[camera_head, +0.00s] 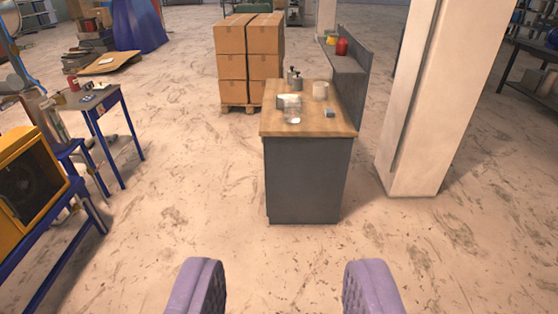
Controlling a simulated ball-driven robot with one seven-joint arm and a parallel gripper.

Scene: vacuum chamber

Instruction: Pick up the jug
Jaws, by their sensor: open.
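My gripper (285,280) shows at the bottom edge, its two purple fingers wide apart with only floor between them. A grey cabinet with a wooden top (341,126) stands ahead, well beyond my gripper. On it are a clear glass vessel (292,112), a cream cylinder (320,90) and dark pump-topped bottles (297,82). A red rounded container (342,47) sits on a grey shelf behind. The clear vessel may be the jug, but it is too small to tell, and no handle is clear.
Stacked cardboard boxes (250,55) on a pallet stand behind the cabinet. A pale pillar (420,110) rises to its right. A blue-legged table (88,102) and a yellow machine (30,180) stand at left. The floor (220,230) before the cabinet is clear.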

